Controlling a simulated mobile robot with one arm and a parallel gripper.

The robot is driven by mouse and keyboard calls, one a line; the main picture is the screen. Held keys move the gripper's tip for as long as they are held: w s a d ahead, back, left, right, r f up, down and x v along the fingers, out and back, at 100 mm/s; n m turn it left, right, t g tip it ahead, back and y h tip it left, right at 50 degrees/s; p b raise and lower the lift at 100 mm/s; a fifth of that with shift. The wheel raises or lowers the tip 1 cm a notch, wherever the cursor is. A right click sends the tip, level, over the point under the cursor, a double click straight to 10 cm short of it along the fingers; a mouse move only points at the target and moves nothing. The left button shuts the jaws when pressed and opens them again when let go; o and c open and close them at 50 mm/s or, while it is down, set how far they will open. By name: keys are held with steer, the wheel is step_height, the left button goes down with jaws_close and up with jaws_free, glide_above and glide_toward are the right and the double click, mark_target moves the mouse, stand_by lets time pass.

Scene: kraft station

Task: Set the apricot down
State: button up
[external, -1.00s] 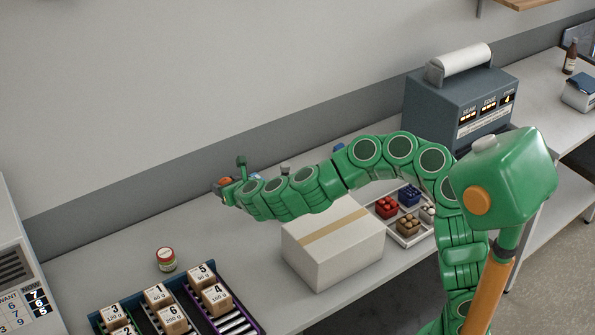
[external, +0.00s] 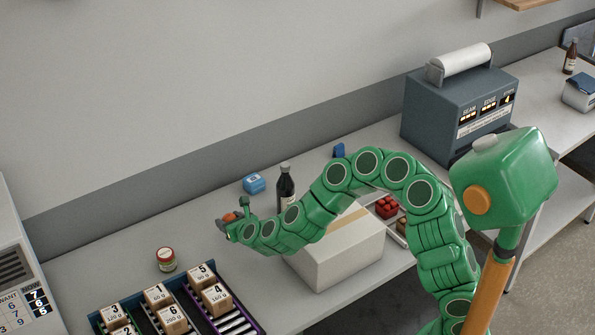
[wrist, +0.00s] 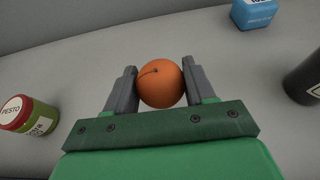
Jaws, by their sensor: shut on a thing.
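The apricot (wrist: 160,84) is a round orange fruit with a short dark stem mark. In the wrist view it sits between the two grey fingers of my gripper (wrist: 160,88), which is shut on it. In the external view the apricot (external: 230,217) is a small orange spot at the tip of my green arm, and my gripper (external: 229,221) is partly hidden around it. The gripper is over the counter (external: 150,228), between the pesto jar and the dark bottle. I cannot tell how high the apricot is above the counter.
A pesto jar (external: 166,259) stands to the left, and a blue box (external: 254,183) and a dark bottle (external: 286,188) stand behind. A white carton (external: 335,255) is under my arm. A tray of numbered blocks (external: 240,318) is in front. The counter around the gripper is clear.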

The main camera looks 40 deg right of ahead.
steer(key=shift+f, duration=2.1)
steer(key=shift+f, duration=0.1)
steer(key=o, duration=1.1)
steer(key=shift+r, duration=0.2)
steer(key=shift+v, duration=5.95)
